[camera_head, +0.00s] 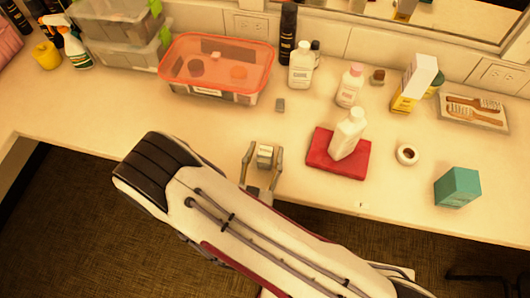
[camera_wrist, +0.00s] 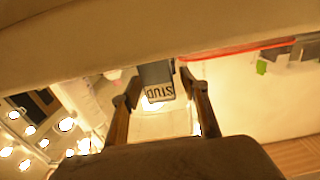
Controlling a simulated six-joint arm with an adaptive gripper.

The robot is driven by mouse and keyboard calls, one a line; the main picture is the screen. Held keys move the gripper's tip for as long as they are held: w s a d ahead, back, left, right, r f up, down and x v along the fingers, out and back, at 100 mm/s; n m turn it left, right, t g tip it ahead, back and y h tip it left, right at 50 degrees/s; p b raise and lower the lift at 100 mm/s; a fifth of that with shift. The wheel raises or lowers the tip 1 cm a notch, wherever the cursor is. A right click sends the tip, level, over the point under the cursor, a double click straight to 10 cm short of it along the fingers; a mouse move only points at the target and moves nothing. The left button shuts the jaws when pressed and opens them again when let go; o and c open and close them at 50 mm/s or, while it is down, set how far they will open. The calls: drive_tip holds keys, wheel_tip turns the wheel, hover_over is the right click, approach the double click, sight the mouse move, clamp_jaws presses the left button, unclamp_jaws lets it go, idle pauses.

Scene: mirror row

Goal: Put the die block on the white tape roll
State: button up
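A red block (camera_head: 322,158) with a white bottle (camera_head: 347,134) on it stands between my gripper and the tape roll. A teal box (camera_head: 457,187) is right of the roll. A small grey cube (camera_head: 280,105) and a red-lidded container (camera_head: 216,68) are behind my gripper.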

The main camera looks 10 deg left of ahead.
sight(261, 159)
drive_tip(key=shift+s, duration=0.1)
idle(0.3)
drive_tip(key=shift+s+a, duration=0.1)
drive_tip(key=shift+s, duration=1.1)
drive_tip(key=shift+s+a+r, duration=0.1)
drive_tip(key=shift+s+a, duration=0.05)
drive_tip(key=shift+s, duration=0.5)
drive_tip(key=shift+s+a+r, duration=0.1)
drive_tip(key=shift+s, duration=1.85)
drive_tip(key=shift+o, duration=0.5)
drive_tip(key=shift+w+d+f, duration=0.15)
drive_tip(key=shift+w+f, duration=0.05)
drive_tip(key=shift+f, duration=0.35)
